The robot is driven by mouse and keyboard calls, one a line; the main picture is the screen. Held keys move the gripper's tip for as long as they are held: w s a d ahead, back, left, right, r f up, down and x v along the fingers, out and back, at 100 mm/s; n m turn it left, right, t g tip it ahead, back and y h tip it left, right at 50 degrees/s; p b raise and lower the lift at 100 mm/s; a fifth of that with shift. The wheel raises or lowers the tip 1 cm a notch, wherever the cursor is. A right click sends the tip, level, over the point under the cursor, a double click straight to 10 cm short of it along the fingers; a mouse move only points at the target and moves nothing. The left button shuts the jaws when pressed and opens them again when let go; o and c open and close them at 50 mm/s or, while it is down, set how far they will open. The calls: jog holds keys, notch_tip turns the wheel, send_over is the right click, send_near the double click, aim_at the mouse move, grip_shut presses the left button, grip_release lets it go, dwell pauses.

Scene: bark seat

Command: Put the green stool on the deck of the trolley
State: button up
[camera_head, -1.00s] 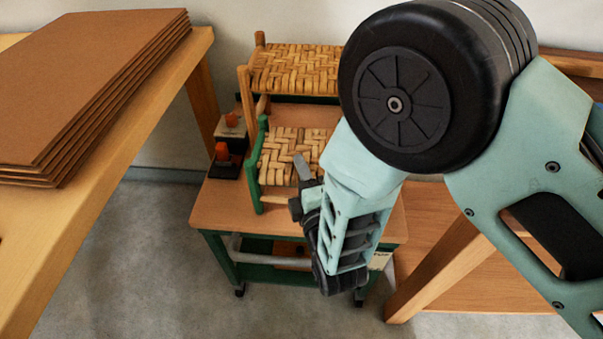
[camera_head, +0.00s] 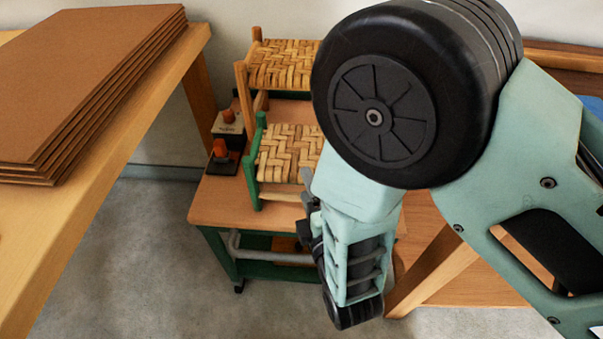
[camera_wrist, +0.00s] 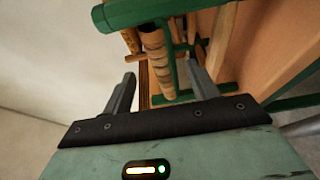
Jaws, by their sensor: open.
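The green stool (camera_head: 262,150), with a woven bark seat (camera_head: 287,152), stands upright on the brown top of the trolley (camera_head: 222,203). The trolley has a green frame. My gripper (camera_head: 306,188) is at the stool's near right side in the head view, its fingertips partly hidden. In the wrist view, my gripper (camera_wrist: 160,78) is open with nothing clasped. I cannot tell whether the fingers touch the stool. My arm hides the stool's right side.
A plain wooden stool (camera_head: 284,65) with a woven seat stands behind the green one. A bench (camera_head: 120,115) with stacked brown boards (camera_head: 85,75) is at left. Floor between is clear.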

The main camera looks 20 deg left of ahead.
jog(key=v, duration=0.6)
jog(key=shift+s+d, duration=0.1)
jog(key=shift+s, duration=0.05)
dwell(0.3)
